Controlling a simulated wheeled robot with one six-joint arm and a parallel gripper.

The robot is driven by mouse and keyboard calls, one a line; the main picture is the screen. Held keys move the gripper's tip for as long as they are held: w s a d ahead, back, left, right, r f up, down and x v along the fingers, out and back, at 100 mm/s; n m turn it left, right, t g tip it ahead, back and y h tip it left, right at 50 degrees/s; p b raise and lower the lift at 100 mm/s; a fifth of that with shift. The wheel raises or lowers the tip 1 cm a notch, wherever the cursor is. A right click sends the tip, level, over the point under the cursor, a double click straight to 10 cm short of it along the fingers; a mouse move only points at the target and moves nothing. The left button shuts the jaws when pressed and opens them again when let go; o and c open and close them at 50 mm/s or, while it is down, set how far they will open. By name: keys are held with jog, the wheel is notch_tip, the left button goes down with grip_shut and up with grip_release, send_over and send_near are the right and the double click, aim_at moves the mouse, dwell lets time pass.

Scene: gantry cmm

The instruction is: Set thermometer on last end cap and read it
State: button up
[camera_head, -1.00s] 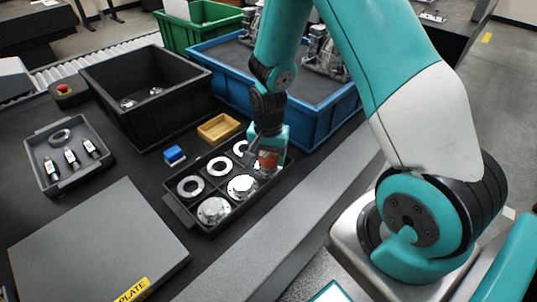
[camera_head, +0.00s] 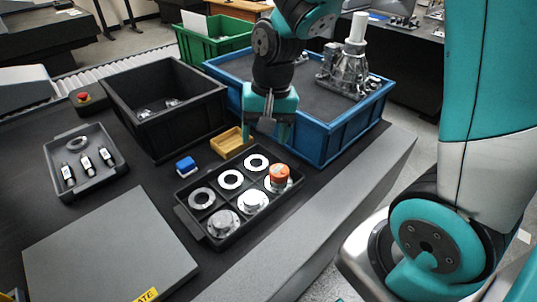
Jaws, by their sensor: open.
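The black compartment tray (camera_head: 187,217) holds three pale flat rings in its back row and three metal end caps in its front row. The near-left end cap (camera_head: 223,223) and the middle end cap (camera_head: 254,201) are bare on top. My gripper (camera_head: 268,130) is open and empty, pointing down above and behind the tray's right end, apart from the thermometer.
A small yellow bin (camera_head: 230,143) and a blue block (camera_head: 186,165) stand behind the tray. A grey tray (camera_head: 82,187) with several tools is at left. A grey plate (camera_head: 105,245) lies front left.

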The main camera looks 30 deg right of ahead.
jog(key=s+a+r+n+y, duration=0.1)
jog(key=s+a+r+n, duration=0.3)
jog(key=s+a+n, duration=0.1)
jog(key=s+a+r+n+y, duration=0.1)
jog(key=s+a+r+n, duration=0.3)
jog(key=s+n, duration=0.3)
jog(key=s, duration=0.3)
jog(key=shift+s+a+r+y, duration=0.15)
jog(key=shift+a+r+y, duration=0.15)
jog(key=shift+a+r, duration=0.1)
jog(key=shift+r, duration=0.1)
notch_tip(320, 180, up, 6)
jog(key=p, duration=0.5)
jog(key=shift+f+p, duration=0.2)
jog(key=shift+p, duration=0.2)
